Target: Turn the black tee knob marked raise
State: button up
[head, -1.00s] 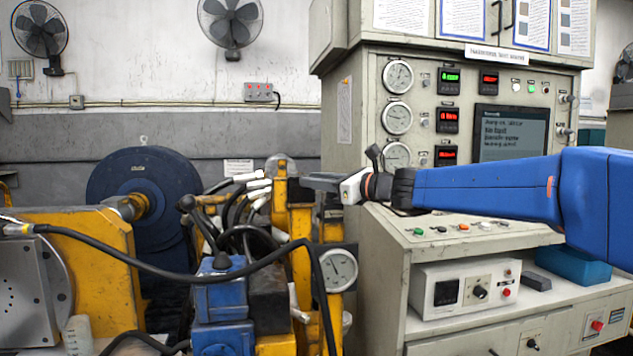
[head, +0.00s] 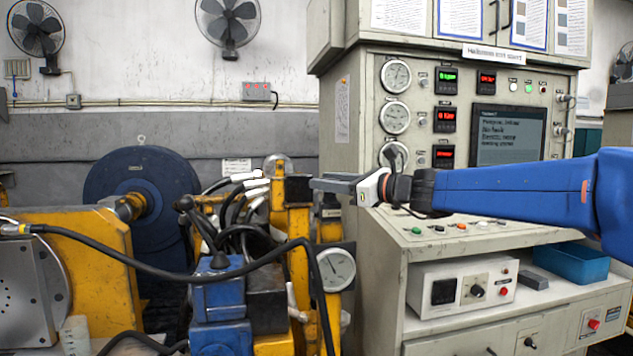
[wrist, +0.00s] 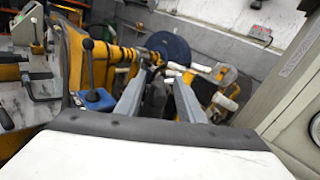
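I cannot make out a knob marked raise; no such label is readable. A black knob (head: 219,262) sits on top of the blue block (head: 220,298) in the lower middle of the head view. Another black ball knob (head: 185,203) stands on a lever behind it. The wrist view shows a black knob on a lever (wrist: 87,44) above a blue block (wrist: 96,100), left of my fingers. My gripper (head: 316,183) points left beside the top of the yellow post (head: 281,195). In the wrist view its two fingers (wrist: 158,82) are apart with nothing visibly held.
A black hose (head: 150,268) crosses in front of the yellow machine. A round gauge (head: 336,268) is below my gripper. The control cabinet (head: 360,280) with gauges and displays stands to the right. White-tipped levers (head: 250,185) are just left of my gripper.

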jog(key=v, duration=1.3)
jog(key=shift+f, duration=0.15)
jog(key=s+d+f+n+g+h, duration=0.25)
jog(key=s+f+n, duration=0.25)
jog(key=s+f, duration=0.4)
jog(key=s+d+f+n+g+h, duration=0.15)
jog(key=s+f+n+h, duration=0.4)
jog(key=f, duration=0.55)
jog(key=s+d+f+n+g+h, duration=0.1)
jog(key=s+d+f+n+h, duration=0.6)
jog(key=s+d+f+n, duration=0.5)
jog(key=s+d+f, duration=0.4)
jog(key=f, duration=0.1)
jog(key=shift+s+d+f, duration=0.2)
jog(key=shift+s+d, duration=0.1)
jog(key=shift+s, duration=0.1)
